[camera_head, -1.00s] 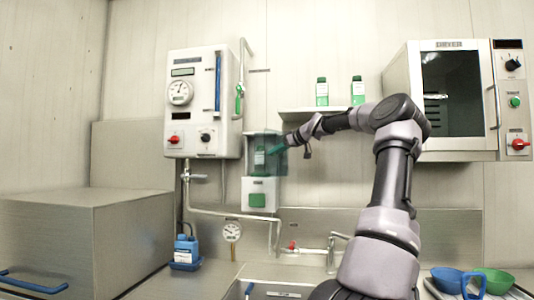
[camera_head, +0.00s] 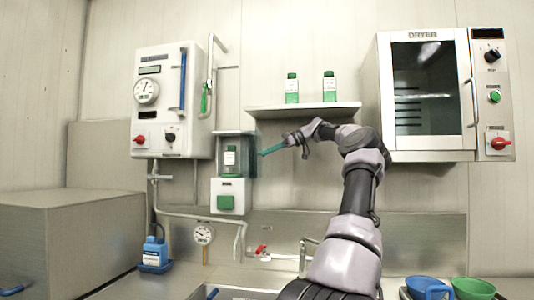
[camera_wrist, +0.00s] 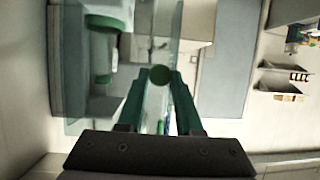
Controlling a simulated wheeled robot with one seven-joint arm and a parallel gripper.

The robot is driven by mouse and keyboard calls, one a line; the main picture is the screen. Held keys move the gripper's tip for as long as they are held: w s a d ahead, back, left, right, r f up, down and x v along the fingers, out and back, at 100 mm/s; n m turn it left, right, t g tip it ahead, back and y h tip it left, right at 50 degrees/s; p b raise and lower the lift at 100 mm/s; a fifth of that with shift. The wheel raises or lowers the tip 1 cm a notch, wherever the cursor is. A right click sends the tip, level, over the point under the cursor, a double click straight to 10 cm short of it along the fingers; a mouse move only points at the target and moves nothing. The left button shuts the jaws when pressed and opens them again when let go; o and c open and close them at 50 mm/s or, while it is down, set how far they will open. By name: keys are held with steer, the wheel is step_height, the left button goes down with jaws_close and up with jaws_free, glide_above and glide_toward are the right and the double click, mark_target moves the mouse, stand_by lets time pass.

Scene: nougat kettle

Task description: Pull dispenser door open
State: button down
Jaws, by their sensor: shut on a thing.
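The dispenser (camera_head: 227,184) is a white wall box with a clear, tinted upper compartment holding a white bottle with green (camera_head: 230,158). Its see-through door (camera_wrist: 130,100) shows in the wrist view as a thin clear panel running between my fingers. A round dark green knob (camera_wrist: 160,75) sits between my fingertips. My gripper (camera_head: 263,153), with teal fingers, is at the right side of the dispenser and is shut on the door knob. In the wrist view my fingers (camera_wrist: 159,82) hide part of the door. I cannot tell exactly how far the door stands open.
A shelf (camera_head: 305,110) with two green-capped bottles is above my forearm. A dryer (camera_head: 425,95) hangs at the right. A control box (camera_head: 160,120) with a gauge and pipes are at the left. Blue and green bowls (camera_head: 472,288) stand at the lower right.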

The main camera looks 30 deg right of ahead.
steer(key=shift+d+f, duration=0.1)
steer(key=shift+f, duration=0.05)
steer(key=c, duration=0.6)
jaws_free()
steer(key=v, duration=0.7)
steer(key=shift+d, duration=0.2)
steer(key=shift+s, duration=0.1)
